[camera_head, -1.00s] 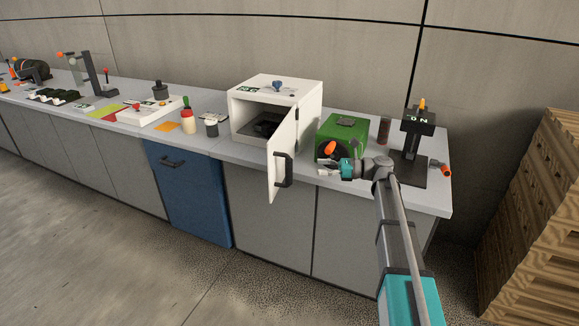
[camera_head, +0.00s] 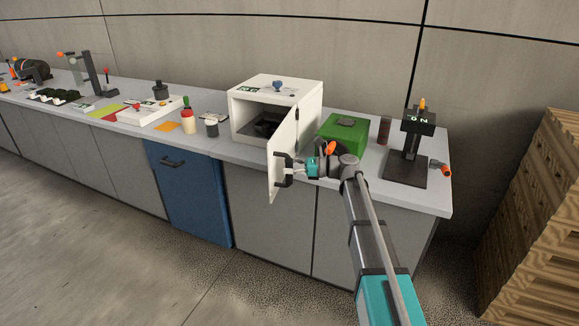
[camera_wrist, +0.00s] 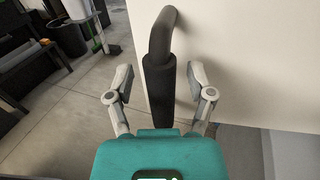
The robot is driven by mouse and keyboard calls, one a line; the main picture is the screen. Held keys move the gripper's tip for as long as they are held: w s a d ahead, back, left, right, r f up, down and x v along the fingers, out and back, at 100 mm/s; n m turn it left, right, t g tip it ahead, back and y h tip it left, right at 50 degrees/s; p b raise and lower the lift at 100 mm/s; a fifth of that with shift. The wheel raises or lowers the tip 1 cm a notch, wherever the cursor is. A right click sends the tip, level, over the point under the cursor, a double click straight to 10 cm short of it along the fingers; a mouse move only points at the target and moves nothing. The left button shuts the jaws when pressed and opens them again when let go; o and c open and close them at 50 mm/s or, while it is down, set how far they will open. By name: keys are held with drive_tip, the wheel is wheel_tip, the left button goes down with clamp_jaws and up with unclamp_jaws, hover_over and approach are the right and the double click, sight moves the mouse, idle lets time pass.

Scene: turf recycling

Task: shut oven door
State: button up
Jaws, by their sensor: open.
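The white oven (camera_head: 298,92) stands on the grey counter with its door swung open toward the front. The open door (camera_head: 275,178) has a black bar handle (camera_head: 284,170) on its right-hand face. A dark object (camera_head: 264,122) lies inside the oven. My gripper (camera_head: 294,167) is open beside the handle. In the wrist view the black handle (camera_wrist: 160,85) stands between my two spread fingers, which appear clear of it on both sides. The white door face (camera_wrist: 255,60) fills the right of that view.
A green box-shaped machine (camera_head: 343,138) with an orange knob stands right of the oven, behind my arm. A black press-like stand (camera_head: 409,150) is farther right. Wooden pallets (camera_head: 535,200) are at the right.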

clamp_jaws()
drive_tip(key=shift+d, duration=0.15)
idle(0.4)
drive_tip(key=shift+a+t, duration=0.25)
drive_tip(key=shift+t, duration=0.05)
